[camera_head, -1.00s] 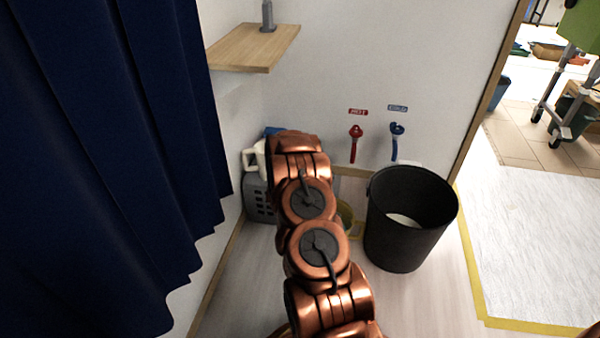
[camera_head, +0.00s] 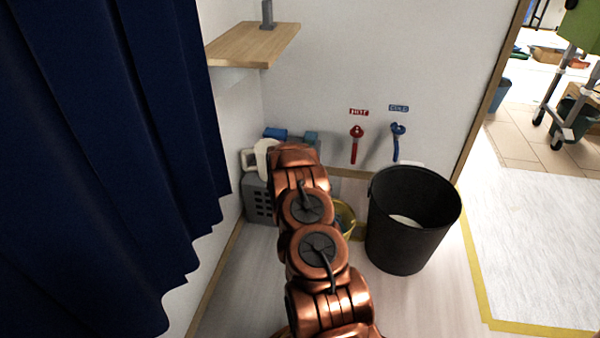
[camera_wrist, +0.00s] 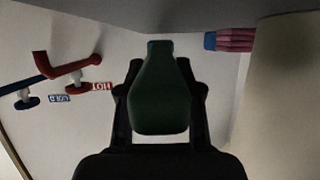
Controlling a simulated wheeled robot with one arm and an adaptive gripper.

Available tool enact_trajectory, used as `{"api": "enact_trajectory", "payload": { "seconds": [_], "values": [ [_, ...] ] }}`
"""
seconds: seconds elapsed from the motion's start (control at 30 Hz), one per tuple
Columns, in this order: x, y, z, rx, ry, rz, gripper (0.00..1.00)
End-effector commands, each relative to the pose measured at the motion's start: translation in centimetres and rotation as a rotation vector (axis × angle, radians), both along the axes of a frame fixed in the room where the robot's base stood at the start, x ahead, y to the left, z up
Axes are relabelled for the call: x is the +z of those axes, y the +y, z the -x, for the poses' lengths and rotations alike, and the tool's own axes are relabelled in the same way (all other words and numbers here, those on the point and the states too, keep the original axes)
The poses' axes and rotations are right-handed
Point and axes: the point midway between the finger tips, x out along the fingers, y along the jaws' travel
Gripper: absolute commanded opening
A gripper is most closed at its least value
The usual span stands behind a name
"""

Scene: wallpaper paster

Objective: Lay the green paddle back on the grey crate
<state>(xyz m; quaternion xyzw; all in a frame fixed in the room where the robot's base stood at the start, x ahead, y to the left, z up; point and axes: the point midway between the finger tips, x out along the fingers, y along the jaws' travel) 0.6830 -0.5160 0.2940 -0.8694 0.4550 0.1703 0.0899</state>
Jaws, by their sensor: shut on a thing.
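In the wrist view, my gripper (camera_wrist: 161,92) is shut on the green paddle (camera_wrist: 160,105), which shows dark green between the two black fingers. My arm hides the gripper and paddle in the head view. The grey crate (camera_head: 259,205) stands on the floor in the corner, partly behind my arm. I cannot tell how far the paddle is from the crate.
A cream-coloured thing (camera_head: 263,158) and a blue thing (camera_head: 275,133) are on or behind the crate. A yellow bucket (camera_head: 347,218) and a black bin (camera_head: 409,222) stand right of it. Red (camera_head: 356,145) and blue (camera_head: 397,142) taps are on the wall. A wooden shelf (camera_head: 250,45) juts out above.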

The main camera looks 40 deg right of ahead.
Motion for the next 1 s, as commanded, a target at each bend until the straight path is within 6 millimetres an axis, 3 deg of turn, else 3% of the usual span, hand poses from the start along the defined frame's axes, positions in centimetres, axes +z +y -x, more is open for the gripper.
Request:
{"api": "enact_trajectory", "payload": {
  "seconds": [0.03,0.1,0.33,0.37,0.6,1.0],
  "values": [
    [-1.5,0.0,0.1,0.0,0.004,-0.001,0.0],
    [-2.1,0.1,0.1,0.001,0.003,-0.001,0.0],
    [-2.3,0.1,0.1,0.001,0.004,-0.003,0.0],
    [-2.3,0.1,0.1,0.001,0.004,-0.003,0.37],
    [-2.3,0.1,0.1,0.001,0.004,-0.003,0.6],
    [-2.6,0.1,0.1,0.0,0.003,-0.003,0.6]
  ]
}}
